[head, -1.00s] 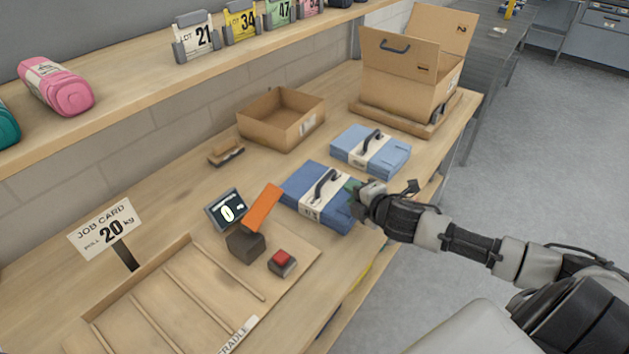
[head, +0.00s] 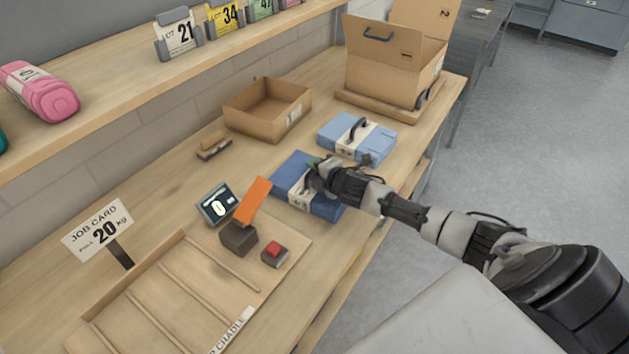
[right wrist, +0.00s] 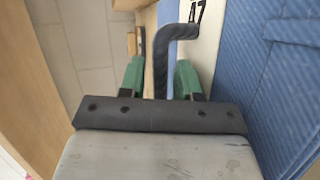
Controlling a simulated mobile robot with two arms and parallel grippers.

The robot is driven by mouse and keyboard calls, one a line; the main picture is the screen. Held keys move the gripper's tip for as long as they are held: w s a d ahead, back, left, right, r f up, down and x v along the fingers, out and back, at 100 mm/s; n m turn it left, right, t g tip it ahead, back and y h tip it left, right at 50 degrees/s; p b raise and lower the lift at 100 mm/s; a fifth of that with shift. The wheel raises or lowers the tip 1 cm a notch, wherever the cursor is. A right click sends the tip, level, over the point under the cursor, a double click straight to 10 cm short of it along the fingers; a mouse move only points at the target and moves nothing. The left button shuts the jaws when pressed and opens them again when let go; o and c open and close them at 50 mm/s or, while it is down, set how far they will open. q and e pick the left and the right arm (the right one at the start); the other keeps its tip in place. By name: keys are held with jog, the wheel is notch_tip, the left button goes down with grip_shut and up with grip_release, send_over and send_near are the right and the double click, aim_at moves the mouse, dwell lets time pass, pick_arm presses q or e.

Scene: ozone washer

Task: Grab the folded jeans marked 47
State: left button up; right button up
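The nearer folded jeans (head: 290,172), darker blue with a pale band and a dark handle, lie on the bench. In the right wrist view, their blue denim (right wrist: 285,85) fills the right side. The pale band there shows a partly cut-off number that looks like 47. My right gripper (head: 316,178) is over these jeans at the handle. In the right wrist view, its green fingers (right wrist: 160,78) are apart, with the dark handle (right wrist: 161,55) between them, closer to the right finger. A lighter folded pair (head: 357,138) lies behind. My left gripper is out of view.
An open carton (head: 268,108) and a larger lidded box (head: 395,75) are behind. A slatted cradle (head: 170,290) lies at front left.

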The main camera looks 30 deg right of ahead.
jog(key=shift+w+f, duration=0.25)
jog(key=shift+w, duration=0.35)
jog(key=shift+s, duration=0.1)
jog(key=shift+c, duration=0.5)
grip_shut()
